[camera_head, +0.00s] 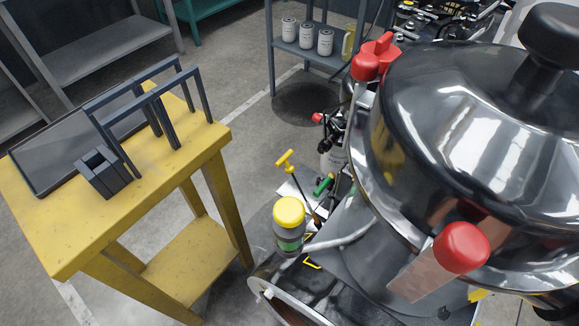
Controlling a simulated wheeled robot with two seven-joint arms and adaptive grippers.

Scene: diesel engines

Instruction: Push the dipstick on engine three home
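A dipstick with a yellow T-shaped handle (285,158) stands up on the near engine (350,290). Its thin dark rod slopes down to the right, and part of the rod shows above the engine. Its lower end is hard to make out among the engine parts. No number shows, so I cannot tell whether this is engine three. A yellow cap (289,211) on a grey, green-banded neck is just below and left of the rod. Neither of my grippers is in view.
A big glossy black dome (460,130) with red knobs (461,247) fills the right side. A yellow table (150,190) at left holds a dark tray (60,150) and rack. A shelf (335,60) with white canisters stands behind. Grey floor lies between the table and engine.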

